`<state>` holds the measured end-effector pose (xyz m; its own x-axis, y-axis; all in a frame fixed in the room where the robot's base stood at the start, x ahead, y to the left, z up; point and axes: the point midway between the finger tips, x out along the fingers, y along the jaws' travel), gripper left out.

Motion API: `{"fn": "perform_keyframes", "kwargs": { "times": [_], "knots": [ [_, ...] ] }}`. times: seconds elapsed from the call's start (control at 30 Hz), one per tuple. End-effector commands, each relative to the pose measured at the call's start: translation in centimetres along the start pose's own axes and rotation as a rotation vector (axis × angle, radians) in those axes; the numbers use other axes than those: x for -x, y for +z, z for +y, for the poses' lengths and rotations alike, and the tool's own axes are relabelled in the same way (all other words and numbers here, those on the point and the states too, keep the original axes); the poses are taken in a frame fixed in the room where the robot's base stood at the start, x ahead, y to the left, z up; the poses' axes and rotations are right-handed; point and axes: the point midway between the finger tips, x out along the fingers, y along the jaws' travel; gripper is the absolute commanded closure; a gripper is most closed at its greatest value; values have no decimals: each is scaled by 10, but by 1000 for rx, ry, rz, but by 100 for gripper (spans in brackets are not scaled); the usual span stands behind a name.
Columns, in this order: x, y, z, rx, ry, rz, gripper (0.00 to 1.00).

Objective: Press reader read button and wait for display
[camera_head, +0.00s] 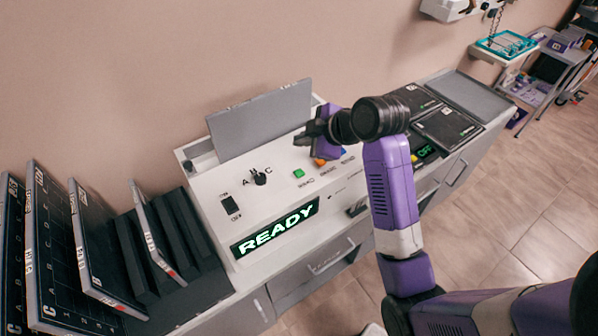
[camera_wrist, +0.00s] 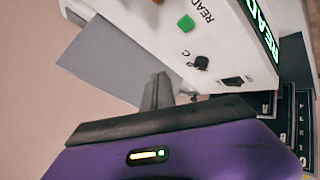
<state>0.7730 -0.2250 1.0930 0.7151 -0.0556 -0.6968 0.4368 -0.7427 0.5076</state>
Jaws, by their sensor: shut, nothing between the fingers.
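The white reader (camera_head: 215,185) has a dark display (camera_head: 277,229) with green letters that say READY. The green button (camera_head: 299,173) sits on its sloped top. In the wrist view the green button (camera_wrist: 186,23) is next to the printed word READ. My gripper (camera_head: 306,134) is shut and empty. It is above the back of the reader, behind the green button in the head view and apart from it. In the wrist view its dark fingers (camera_wrist: 160,92) point toward the grey plate, with the green button beyond and to the right.
A grey plate (camera_head: 262,121) stands upright at the reader's back. The panel also has a black knob (camera_head: 259,178), a rocker switch (camera_head: 230,206) and an orange button (camera_head: 320,162). Black cassettes (camera_head: 90,245) stand in a rack at left. Flat black panels (camera_head: 447,127) lie at right.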

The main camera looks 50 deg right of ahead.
Motion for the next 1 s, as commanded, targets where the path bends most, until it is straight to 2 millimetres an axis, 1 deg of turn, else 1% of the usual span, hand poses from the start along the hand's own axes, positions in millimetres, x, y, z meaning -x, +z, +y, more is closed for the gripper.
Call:
{"fn": "perform_keyframes", "kwargs": {
  "times": [0.23,0.5,0.7,0.83,1.0],
  "knots": [
    [-14,11,-11,-2,-1,-1,100],
    [-41,30,-30,-1,0,0,100],
    [-55,40,-40,-1,-1,0,100],
    [-60,43,-44,-1,-1,0,100],
    [-60,44,-44,-1,0,0,100]
  ]
}}
